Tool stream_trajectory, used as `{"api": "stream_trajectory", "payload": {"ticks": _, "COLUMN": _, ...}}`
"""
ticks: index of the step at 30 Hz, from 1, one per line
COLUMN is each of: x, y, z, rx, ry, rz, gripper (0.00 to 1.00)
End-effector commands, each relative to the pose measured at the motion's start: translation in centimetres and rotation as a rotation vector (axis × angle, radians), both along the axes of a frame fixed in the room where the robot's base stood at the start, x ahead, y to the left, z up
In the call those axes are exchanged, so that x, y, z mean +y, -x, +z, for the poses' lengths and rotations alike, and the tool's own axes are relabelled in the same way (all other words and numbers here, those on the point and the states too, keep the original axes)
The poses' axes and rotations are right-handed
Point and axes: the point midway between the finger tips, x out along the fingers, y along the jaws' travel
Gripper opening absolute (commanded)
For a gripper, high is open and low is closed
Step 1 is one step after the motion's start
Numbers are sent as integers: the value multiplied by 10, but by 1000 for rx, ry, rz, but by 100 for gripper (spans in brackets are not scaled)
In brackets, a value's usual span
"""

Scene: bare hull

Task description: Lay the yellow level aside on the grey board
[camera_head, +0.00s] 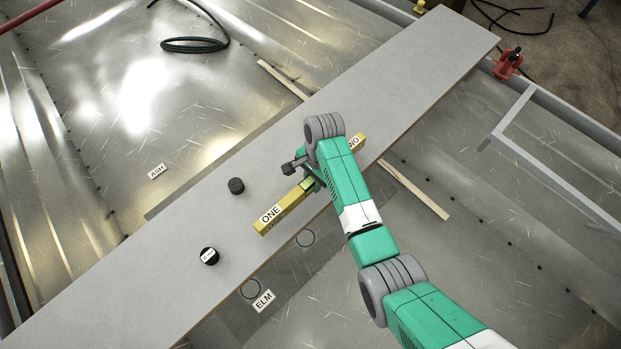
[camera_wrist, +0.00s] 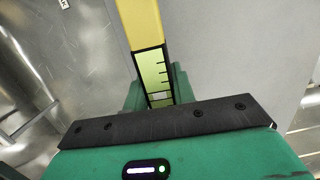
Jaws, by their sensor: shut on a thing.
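The yellow level (camera_head: 289,203) is a long bar with a label reading ONE at its lower left end and another, partly hidden label at its upper right end. My gripper (camera_head: 309,183) is shut on the level near its middle; my arm hides part of the bar. In the wrist view the level (camera_wrist: 142,22) runs up between the green fingers (camera_wrist: 158,92), with a dark-framed, marked vial window facing me. The grey board (camera_head: 400,85) lies diagonally beneath. I cannot tell whether the level touches the board or hangs just above it.
A dark knob (camera_head: 236,186) and a black round cap (camera_head: 209,256) with a white label stand on the board left of the level. The board's upper right stretch is clear. A red clamp (camera_head: 508,63) sits at right.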

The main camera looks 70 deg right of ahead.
Motion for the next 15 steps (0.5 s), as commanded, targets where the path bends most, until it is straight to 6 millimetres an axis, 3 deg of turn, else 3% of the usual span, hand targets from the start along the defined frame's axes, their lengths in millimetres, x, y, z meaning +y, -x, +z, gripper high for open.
{"api": "stream_trajectory", "payload": {"ticks": 9, "x": -15, "y": -10, "z": -2, "rx": -2, "ry": 2, "rz": 0, "gripper": 0}}
{"api": "stream_trajectory", "payload": {"ticks": 15, "x": -13, "y": -8, "z": -38, "rx": 1, "ry": 0, "rz": 0, "gripper": 0}}
